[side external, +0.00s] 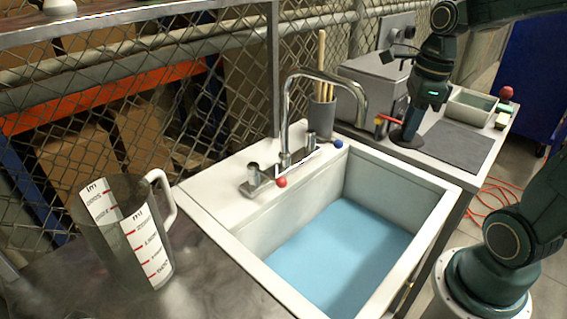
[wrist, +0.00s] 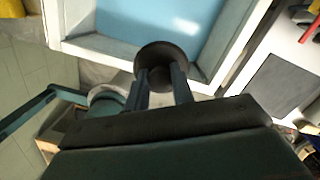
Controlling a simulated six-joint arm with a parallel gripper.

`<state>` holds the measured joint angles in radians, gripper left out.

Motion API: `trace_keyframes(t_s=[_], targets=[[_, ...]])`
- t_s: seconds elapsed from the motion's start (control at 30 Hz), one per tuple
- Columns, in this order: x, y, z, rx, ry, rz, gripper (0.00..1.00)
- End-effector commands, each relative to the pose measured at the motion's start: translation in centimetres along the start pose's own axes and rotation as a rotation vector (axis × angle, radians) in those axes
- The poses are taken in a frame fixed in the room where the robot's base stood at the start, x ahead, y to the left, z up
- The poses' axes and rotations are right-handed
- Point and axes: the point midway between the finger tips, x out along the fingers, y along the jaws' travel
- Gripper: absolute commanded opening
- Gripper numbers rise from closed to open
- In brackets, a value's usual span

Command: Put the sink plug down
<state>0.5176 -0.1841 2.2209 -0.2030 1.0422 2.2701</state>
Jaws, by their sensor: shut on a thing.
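The sink plug (side external: 406,140) is a dark round disc held low by my gripper (side external: 411,120). In the side view it appears against the counter between the sink's far rim and the grey mat (side external: 462,146). I cannot tell whether it touches the counter. In the wrist view the plug (wrist: 168,57) sits at the tips of my gripper's two fingers (wrist: 164,82), in front of a corner of the sink. The white sink (side external: 250,245) holds blue water (side external: 340,255); the sink rim also shows in the wrist view (wrist: 95,52). The mat shows at the wrist view's right (wrist: 275,88).
A chrome faucet (side external: 287,110) stands behind the basin. A cup of wooden sticks (side external: 321,115) and a grey box (side external: 370,82) are left of my gripper. A small tray (side external: 470,108) lies beyond the mat. A measuring jug (side external: 125,235) stands front left. The mat is bare.

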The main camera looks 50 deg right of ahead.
Motion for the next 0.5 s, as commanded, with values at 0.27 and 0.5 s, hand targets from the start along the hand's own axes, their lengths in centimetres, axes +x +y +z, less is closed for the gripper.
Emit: trace_keyframes(t_s=[0.27,0.5], targets=[[-1.9,2.8,1.7,-0.072,0.001,0.009,0.00],[-1.9,4.2,4.6,-0.250,0.003,0.031,0.00]])
